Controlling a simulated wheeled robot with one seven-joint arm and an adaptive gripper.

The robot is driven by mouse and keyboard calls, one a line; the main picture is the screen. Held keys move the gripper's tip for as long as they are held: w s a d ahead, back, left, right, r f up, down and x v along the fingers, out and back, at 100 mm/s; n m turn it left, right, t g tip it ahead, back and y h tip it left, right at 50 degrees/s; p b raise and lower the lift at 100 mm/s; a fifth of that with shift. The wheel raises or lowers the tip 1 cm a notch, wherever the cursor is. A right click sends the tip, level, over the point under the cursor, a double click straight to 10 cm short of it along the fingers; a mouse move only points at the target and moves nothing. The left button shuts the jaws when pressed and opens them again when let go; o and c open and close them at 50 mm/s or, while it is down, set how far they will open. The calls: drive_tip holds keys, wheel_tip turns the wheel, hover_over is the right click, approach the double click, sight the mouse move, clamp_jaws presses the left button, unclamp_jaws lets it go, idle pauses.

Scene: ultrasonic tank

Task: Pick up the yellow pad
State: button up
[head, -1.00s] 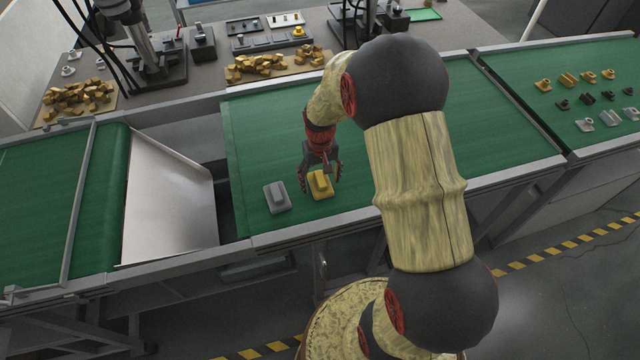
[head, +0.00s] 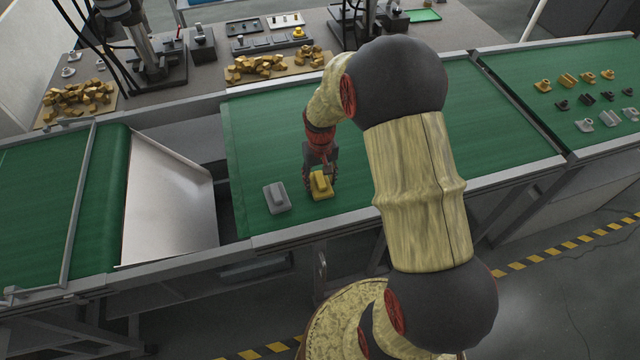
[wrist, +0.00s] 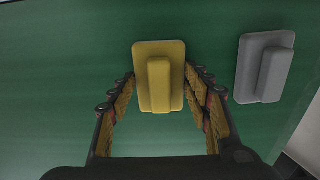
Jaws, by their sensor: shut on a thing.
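The yellow pad (head: 320,186) lies on the green belt near its front edge. It is a flat plate with a raised block on top. In the wrist view the yellow pad (wrist: 158,78) sits between the fingertips. My gripper (head: 320,180) is over the pad and shut on it, one finger on each side. In the wrist view my gripper's fingers (wrist: 160,90) flank the pad's sides. The pad appears to rest on the belt; I cannot make out any gap beneath it.
A grey pad (head: 276,197) of the same shape lies just left of the yellow one, close to my gripper; it also shows in the wrist view (wrist: 264,67). A metal chute (head: 168,195) is further left. Small parts (head: 587,97) lie on the right belt. The belt behind the pads is clear.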

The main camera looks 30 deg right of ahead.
sight(320, 179)
drive_tip(key=shift+c, duration=1.1)
drive_tip(key=shift+r, duration=0.55)
wheel_tip(320, 179, up, 2)
drive_tip(key=shift+w+r, duration=0.1)
drive_tip(key=shift+r, duration=0.05)
drive_tip(key=s+a+r+p, duration=0.1)
drive_tip(key=s+a+r, duration=0.2)
drive_tip(key=s+r, duration=0.6)
drive_tip(key=shift+s+a+r, duration=0.3)
drive_tip(key=shift+s+a, duration=0.1)
drive_tip(key=shift+s, duration=1.95)
